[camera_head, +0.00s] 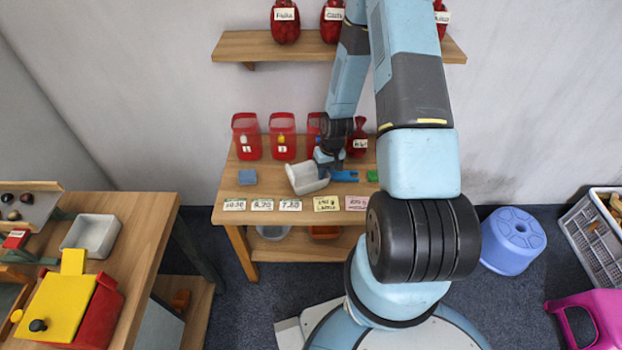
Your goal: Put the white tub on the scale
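A white tub (305,180) is tilted over the middle table, at my gripper's left side. My gripper (325,165) is at the tub's right wall and appears shut on it; the fingertips are small and partly hidden. I cannot tell whether the tub touches the tabletop. On the left table, a pale grey-white tray (107,222) sits beside a green bar (35,259); this may be the scale, but I cannot tell for sure.
Red containers (246,136) line the back of the middle table (222,214), with price cards (262,205) at its front. A yellow lid (58,308) and red box stand on the left table. A blue stool (513,240) is on the floor at right.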

